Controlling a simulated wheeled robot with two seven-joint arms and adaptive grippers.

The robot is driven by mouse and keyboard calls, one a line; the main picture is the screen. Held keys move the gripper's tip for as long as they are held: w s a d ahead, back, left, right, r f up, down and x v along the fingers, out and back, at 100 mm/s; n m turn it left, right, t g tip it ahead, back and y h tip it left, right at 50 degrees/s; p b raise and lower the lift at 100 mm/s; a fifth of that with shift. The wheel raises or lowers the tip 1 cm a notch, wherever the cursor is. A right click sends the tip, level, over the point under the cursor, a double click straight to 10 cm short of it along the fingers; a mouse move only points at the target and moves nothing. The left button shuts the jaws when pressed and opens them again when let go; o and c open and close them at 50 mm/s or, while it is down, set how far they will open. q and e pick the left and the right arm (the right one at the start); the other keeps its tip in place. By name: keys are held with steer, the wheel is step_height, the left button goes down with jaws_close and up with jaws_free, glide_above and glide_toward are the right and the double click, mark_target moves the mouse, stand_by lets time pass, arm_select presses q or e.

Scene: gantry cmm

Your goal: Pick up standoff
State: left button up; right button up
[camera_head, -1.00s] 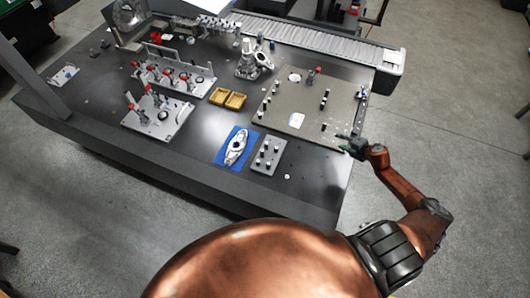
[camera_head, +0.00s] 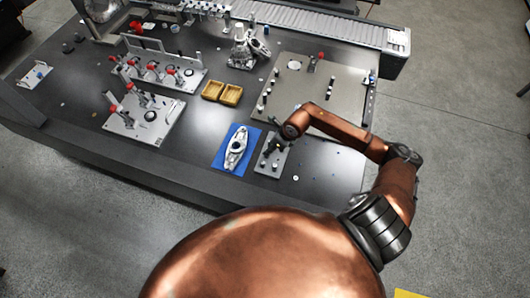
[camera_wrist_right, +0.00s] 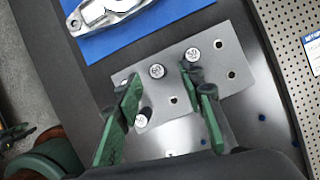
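Several short standoffs with dark sides and pale numbered tops stand in a grey plate with holes (camera_wrist_right: 236,62). In the right wrist view one standoff (camera_wrist_right: 157,71) lies between my fingertips. Another standoff (camera_wrist_right: 192,55) is just beyond the right fingertip, and a third standoff (camera_wrist_right: 143,117) is nearer, beside the left finger. My right gripper (camera_wrist_right: 161,82) has green fingers, spread apart with nothing held. I cannot tell if a fingertip touches a standoff. In the head view my right gripper (camera_head: 270,147) is over the plate (camera_head: 267,166) and partly hides it. My left gripper is not in view.
A metal part (camera_head: 236,148) lies on a blue mat (camera_head: 222,160) left of the plate.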

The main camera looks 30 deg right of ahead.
steer(key=shift+x, duration=2.75)
steer(key=shift+s+a, duration=0.1)
steer(key=shift+s, duration=0.1)
steer(key=shift+c, duration=0.6)
jaws_close()
